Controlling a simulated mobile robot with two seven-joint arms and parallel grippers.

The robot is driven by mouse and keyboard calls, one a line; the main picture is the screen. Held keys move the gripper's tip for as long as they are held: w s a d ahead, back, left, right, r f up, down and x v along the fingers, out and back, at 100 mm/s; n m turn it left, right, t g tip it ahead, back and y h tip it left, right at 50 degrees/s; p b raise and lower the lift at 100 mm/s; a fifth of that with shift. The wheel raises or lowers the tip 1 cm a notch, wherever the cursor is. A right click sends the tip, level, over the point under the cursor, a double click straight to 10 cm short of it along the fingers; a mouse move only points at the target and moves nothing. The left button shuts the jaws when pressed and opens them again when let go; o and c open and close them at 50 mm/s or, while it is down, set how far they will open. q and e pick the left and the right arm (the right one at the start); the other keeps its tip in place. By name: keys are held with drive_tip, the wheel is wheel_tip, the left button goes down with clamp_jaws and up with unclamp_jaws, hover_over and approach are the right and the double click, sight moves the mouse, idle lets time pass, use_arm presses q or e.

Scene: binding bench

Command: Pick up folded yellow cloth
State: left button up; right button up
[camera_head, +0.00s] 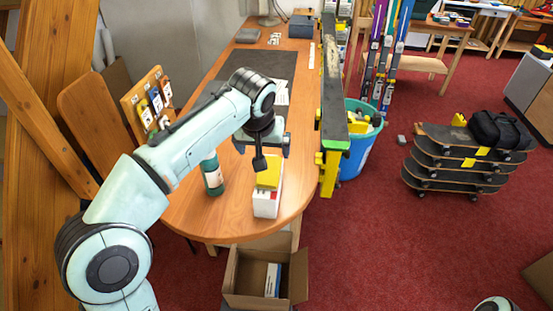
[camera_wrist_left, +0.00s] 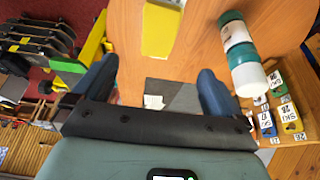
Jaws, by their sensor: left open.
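The folded yellow cloth (camera_head: 269,174) lies on top of a white and red box (camera_head: 266,204) near the front end of the wooden table. In the left wrist view the cloth (camera_wrist_left: 158,28) shows at the top centre, beyond the fingertips. My left gripper (camera_head: 263,148) is above the table, just behind the cloth in the head view. Its two fingers (camera_wrist_left: 156,78) are spread apart with nothing between them. The gripper and the cloth appear apart. My right gripper is not in view.
A green and white bottle (camera_head: 212,175) stands left of the box. A dark mat (camera_head: 258,66) lies farther back on the table (camera_head: 190,208). A cardboard box (camera_head: 231,278) is on the floor in front. A blue bin (camera_head: 357,150) and stacked skateboards (camera_head: 456,165) stand to the right.

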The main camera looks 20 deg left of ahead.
use_arm(q)
approach(269, 169)
drive_tip(key=f, duration=0.3)
drive_tip(key=shift+w+a+f+b, duration=0.15)
drive_tip(key=shift+a+b, duration=0.1)
drive_tip(key=shift+b, duration=0.15)
drive_tip(key=x, duration=0.5)
drive_tip(key=shift+w+f, duration=0.15)
drive_tip(key=shift+w, duration=0.3)
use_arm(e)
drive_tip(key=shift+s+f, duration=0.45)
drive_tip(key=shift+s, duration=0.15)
use_arm(q)
drive_tip(key=shift+s, duration=0.1)
drive_tip(key=c, duration=1.1)
